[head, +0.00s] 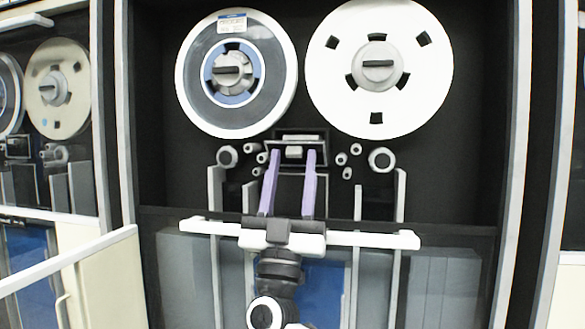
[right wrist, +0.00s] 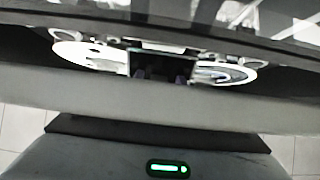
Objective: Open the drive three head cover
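The tape drive in front of me has a grey-and-blue reel (head: 262,95) at upper left and a white reel (head: 330,65) at upper right. Its head cover (head: 300,138) is a small dark block with light parts, between and below the reels. My right gripper (head: 292,156) comes up from below. Its two purple fingers are apart, with nothing visible held, and their tips overlap the lower part of the head cover. I cannot tell whether they touch it. In the right wrist view, the reels show at the top, beyond the dark gripper body. My left gripper is not in view.
Several small rollers (head: 382,160) sit on both sides of the head. A see-through panel (head: 445,245) covers the lower drive, with upright light strips behind it. Another tape drive with a white reel (head: 74,110) stands at left, beside a pale panel (head: 105,285).

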